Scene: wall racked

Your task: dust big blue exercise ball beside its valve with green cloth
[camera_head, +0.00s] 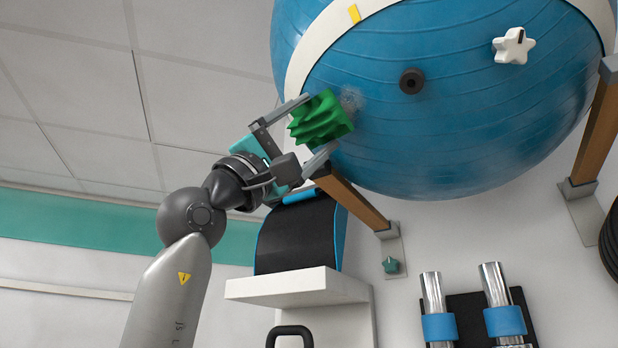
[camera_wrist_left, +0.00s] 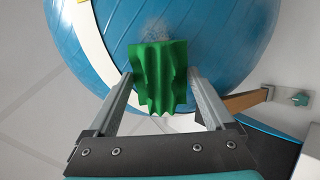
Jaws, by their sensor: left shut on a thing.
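The big blue exercise ball (camera_head: 470,110) rests high on wooden wall brackets, with a white strap around it. Its dark round valve (camera_head: 411,81) faces me. A grey dusty patch (camera_head: 351,99) lies on the ball left of the valve. My left gripper (camera_head: 320,122) is shut on the crumpled green cloth (camera_head: 321,119), whose right end is at the ball beside the patch; I cannot tell if it touches. In the left wrist view the cloth (camera_wrist_left: 160,78) sits between the fingers and the dust (camera_wrist_left: 155,30) shows just beyond it. My right gripper is not in view.
A wooden bracket arm (camera_head: 352,200) runs close below my left gripper. A white shelf (camera_head: 298,285) with a black and blue item (camera_head: 297,235) is under it. Chrome bars with blue bands (camera_head: 437,325) are at lower right. Free room lies left of the ball.

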